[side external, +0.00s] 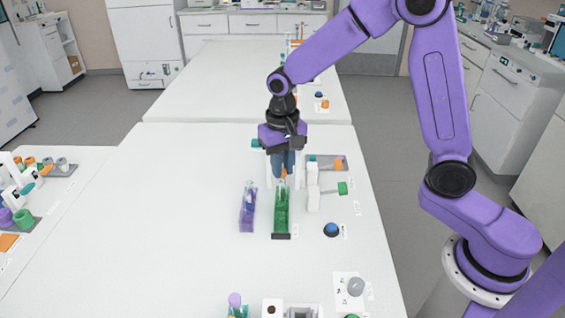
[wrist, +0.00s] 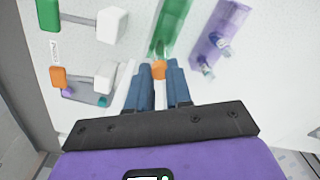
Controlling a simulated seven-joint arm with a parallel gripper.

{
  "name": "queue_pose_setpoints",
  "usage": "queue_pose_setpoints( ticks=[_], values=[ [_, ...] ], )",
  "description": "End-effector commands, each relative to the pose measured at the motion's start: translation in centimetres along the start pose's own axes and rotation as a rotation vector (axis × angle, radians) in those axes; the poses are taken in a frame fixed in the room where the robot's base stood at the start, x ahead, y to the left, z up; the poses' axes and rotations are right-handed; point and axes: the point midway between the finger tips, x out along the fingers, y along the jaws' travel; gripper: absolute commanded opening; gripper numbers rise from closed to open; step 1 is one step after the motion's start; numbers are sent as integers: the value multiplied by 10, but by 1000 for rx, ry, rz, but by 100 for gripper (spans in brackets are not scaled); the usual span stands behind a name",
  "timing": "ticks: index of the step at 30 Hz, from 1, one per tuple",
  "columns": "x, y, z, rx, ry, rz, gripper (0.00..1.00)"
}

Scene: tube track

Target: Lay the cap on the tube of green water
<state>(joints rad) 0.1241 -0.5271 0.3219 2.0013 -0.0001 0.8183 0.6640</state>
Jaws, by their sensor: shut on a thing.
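My gripper (side external: 283,170) points down over the far end of the green track (side external: 282,215). In the wrist view its blue fingers (wrist: 160,82) are shut on a small orange cap (wrist: 159,70). The cap also shows as an orange spot below the fingers in the side view (side external: 283,173). A small clear tube (wrist: 158,49) with a greenish tint shows just beyond the cap, at the end of the green track (wrist: 174,22). I cannot tell whether cap and tube touch. The fingers hide part of this spot.
A purple track (side external: 247,212) with small tubes stands left of the green one. White blocks with a green knob (side external: 342,188) and a grey tray with an orange piece (side external: 338,164) stand close right. A blue button (side external: 331,230) is in front.

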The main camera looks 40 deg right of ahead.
Motion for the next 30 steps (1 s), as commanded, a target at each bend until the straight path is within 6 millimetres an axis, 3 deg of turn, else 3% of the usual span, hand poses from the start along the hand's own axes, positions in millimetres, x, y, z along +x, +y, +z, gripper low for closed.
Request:
queue_pose_setpoints(
  ticks=[26, 27, 30],
  values=[
    [2, 0, 0, 0, 0, 0, 0],
    [2, 0, 0, 0, 0, 0, 23],
    [2, 0, 0, 0, 0, 0, 49]
  ],
)
